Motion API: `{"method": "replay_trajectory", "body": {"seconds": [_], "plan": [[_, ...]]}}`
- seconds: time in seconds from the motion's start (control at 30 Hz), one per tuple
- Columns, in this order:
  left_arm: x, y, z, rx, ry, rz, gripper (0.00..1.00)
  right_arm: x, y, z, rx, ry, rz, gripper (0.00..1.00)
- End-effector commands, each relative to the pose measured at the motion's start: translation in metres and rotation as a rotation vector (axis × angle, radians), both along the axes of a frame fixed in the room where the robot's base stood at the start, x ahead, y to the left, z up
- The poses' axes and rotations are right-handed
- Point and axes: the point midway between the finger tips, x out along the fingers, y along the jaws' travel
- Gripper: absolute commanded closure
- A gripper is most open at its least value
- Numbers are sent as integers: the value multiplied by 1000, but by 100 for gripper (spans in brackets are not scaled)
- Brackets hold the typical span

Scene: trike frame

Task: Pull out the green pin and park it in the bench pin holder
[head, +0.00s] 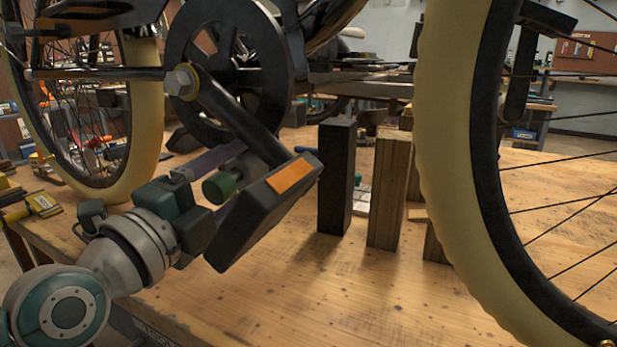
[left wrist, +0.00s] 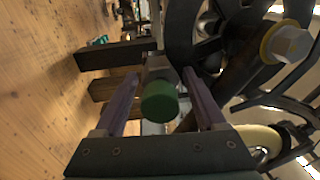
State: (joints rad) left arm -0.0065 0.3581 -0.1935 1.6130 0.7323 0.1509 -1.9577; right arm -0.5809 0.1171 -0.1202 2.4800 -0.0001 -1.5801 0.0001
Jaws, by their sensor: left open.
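The green pin (head: 219,187) shows as a short green cylinder beside the crank, left of the black pedal (head: 265,210) with its orange reflector. My left gripper (head: 230,165) reaches in from the left at the pin, one purple finger visible above it; the other is hidden. In the left wrist view the green pin (left wrist: 160,102) sits between the two spread fingers of the left gripper (left wrist: 160,77), with gaps visible on both sides. The pin's far end is hidden. I cannot make out the bench pin holder. My right gripper is not in view.
The crank arm (head: 240,120) and chainring (head: 205,55) are close to my left gripper. A black upright block (head: 337,180) and a wooden block (head: 388,190) stand right of the pedal. A cream-tyred wheel (head: 445,120) stands at right. The front bench top (head: 330,300) is clear.

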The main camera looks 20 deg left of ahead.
Motion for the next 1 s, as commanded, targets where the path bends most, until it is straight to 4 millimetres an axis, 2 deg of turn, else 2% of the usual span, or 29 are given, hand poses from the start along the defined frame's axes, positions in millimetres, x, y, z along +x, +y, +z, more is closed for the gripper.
{"method": "replay_trajectory", "body": {"seconds": [1.0], "plan": [[0, 0, 0, -1, 0, -1, 28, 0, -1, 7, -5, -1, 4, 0]]}}
